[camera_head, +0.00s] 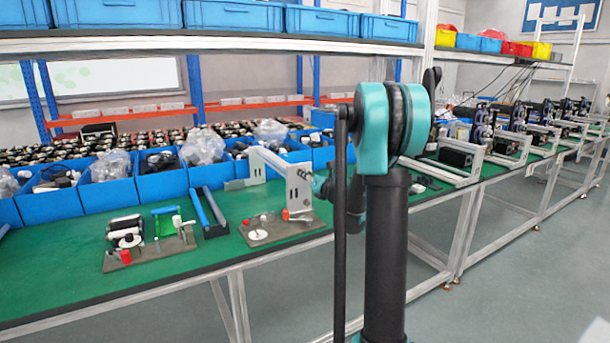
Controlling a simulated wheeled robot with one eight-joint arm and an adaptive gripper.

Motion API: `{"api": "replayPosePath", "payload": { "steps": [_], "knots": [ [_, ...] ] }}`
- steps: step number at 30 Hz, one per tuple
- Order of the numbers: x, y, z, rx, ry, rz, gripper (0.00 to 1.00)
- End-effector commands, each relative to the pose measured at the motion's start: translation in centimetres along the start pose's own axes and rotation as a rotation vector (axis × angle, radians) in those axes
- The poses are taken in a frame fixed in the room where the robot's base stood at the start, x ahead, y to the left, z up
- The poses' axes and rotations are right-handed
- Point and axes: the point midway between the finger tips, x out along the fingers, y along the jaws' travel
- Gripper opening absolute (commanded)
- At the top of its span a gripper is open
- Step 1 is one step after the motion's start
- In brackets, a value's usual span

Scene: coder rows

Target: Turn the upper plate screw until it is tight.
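A light grey upright plate (299,191) with small dark holes stands at the end of a pale bar, on a fixture base on the green bench. The upper plate screw is too small to make out at the plate's upper edge. My gripper (314,181) is at the right side of the plate, close to its upper part.
The green bench (180,262) has a second fixture board (150,252) with small parts to the left. A dark tray (209,213) lies between them. Blue bins (108,193) line the back of the bench. A shelf with blue crates (235,15) hangs above.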

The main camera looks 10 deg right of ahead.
Motion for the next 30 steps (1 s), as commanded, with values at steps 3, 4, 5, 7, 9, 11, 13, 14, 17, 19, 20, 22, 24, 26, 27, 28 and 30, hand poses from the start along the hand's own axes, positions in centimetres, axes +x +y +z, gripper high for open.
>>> {"api": "replayPosePath", "payload": {
  "steps": [3,4,5,7,9,11,13,14,17,19,20,22,24,26,27,28,30],
  "knots": [
    [0.0,-0.01,0.0,-0.001,0.0,0.0,0.33],
    [0.0,-0.01,0.01,-0.003,0.0,0.0,0.33],
    [0.0,-0.01,0.01,-0.009,0.0,0.0,0.33],
    [0.0,-0.02,0.01,-0.049,0.0,0.0,0.33],
    [0.0,-0.02,0.01,-0.124,0.0,0.0,0.33],
    [0.0,-0.03,0.01,-0.201,0.0,0.0,0.33],
    [0.0,-0.03,0.01,-0.29,0.0,0.0,0.33],
    [0.0,-0.04,0.01,-0.328,0.0,0.0,0.33],
    [0.0,-0.04,0.0,-0.454,0.0,0.0,0.33],
    [0.0,-0.05,0.0,-0.541,0.0,0.0,0.33],
    [0.0,-0.06,0.01,-0.579,0.0,0.0,0.33],
    [0.0,-0.06,0.0,-0.665,0.0,0.0,0.33],
    [0.0,-0.06,0.0,-0.743,0.0,0.0,0.33],
    [0.0,-0.06,0.0,-0.796,0.0,0.0,0.33],
    [0.0,-0.07,0.0,-0.821,0.0,0.0,0.33],
    [0.0,-0.07,0.0,-0.835,0.0,0.0,0.33],
    [0.0,-0.07,0.0,-0.852,0.0,0.0,0.33]
  ]
}}
